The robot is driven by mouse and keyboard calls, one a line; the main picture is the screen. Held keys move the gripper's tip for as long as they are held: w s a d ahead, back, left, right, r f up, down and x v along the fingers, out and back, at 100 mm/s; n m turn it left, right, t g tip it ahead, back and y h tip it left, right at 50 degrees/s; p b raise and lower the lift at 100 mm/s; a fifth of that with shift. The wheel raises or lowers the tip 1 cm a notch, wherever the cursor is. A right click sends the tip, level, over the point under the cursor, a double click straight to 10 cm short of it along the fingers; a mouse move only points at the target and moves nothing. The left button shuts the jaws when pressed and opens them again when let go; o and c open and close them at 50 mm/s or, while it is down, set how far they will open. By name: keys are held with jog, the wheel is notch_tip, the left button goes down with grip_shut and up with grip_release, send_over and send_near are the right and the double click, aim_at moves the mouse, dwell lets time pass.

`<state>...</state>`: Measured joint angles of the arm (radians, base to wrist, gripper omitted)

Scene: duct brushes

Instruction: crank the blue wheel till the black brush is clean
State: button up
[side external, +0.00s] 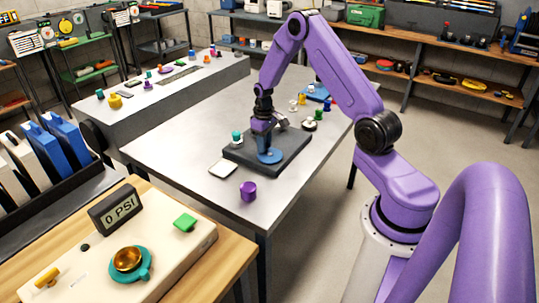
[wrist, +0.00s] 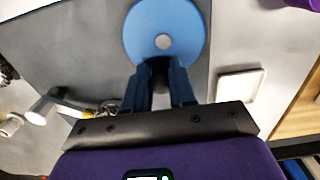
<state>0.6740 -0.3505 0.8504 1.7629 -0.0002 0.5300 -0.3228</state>
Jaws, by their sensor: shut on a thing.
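The blue wheel (side external: 270,156) lies flat at the front of a dark grey block on the metal table. In the wrist view the wheel (wrist: 142,32) is a blue disc with a grey hub at its centre. My gripper (side external: 265,146) points down at the wheel. In the wrist view my gripper's (wrist: 161,68) blue fingers are closed at the wheel's near edge, on a dark part that they mostly hide. A dark, rough shape at the left edge of the wrist view (wrist: 6,70) may be the black brush. I cannot tell its cleanness.
The dark block (side external: 238,155) sits on the metal table (side external: 180,150). A pale square plate (side external: 222,168) and a purple cup (side external: 248,191) stand near its front. Small coloured items stand behind it.

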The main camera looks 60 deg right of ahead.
aim_at(261, 159)
jog(key=shift+w+a, duration=0.1)
jog(key=shift+a, duration=0.45)
jog(key=shift+w+a+r, duration=0.1)
jog(key=shift+a+r, duration=0.05)
jog(key=shift+a, duration=0.5)
jog(key=shift+a, duration=0.1)
jog(key=shift+s+a, duration=0.3)
jog(key=shift+a, duration=0.2)
jog(key=shift+s+a, duration=0.35)
jog(key=shift+s, duration=0.35)
